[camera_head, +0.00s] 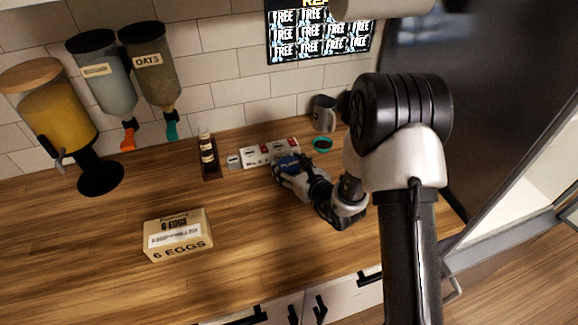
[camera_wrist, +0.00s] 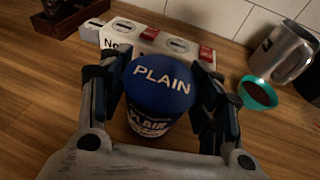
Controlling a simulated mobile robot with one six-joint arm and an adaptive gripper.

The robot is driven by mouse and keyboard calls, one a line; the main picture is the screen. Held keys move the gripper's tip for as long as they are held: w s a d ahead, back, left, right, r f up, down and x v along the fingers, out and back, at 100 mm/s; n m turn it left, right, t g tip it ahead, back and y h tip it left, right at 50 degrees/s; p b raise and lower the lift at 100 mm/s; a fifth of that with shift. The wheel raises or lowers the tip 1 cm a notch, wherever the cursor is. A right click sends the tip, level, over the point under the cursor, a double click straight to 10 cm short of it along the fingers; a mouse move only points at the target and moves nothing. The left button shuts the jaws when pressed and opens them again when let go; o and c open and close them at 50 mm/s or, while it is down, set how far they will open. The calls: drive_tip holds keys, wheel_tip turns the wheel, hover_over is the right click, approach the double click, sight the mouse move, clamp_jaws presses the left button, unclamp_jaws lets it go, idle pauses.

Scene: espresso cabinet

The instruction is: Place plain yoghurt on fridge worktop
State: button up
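The plain yoghurt (camera_wrist: 160,88) is a tub with a blue lid lettered PLAIN. In the wrist view it stands between the two fingers of my gripper (camera_wrist: 163,98), with a finger close on each side. Whether both fingers touch it cannot be made out. In the head view the yoghurt (camera_head: 287,165) shows in part at the end of my arm, over the back of the wooden worktop (camera_head: 110,230). The fingers largely hide its sides, and I cannot tell whether its base rests on the wood.
An egg box (camera_head: 178,236) lies at the front left. A white block with red ends (camera_head: 262,154), a small bottle stand (camera_head: 209,160), a metal jug (camera_head: 324,113) and a teal-rimmed bowl (camera_head: 322,145) stand along the back. Dispensers (camera_head: 103,70) hang at the left. The middle worktop is clear.

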drive_tip(key=o, duration=0.4)
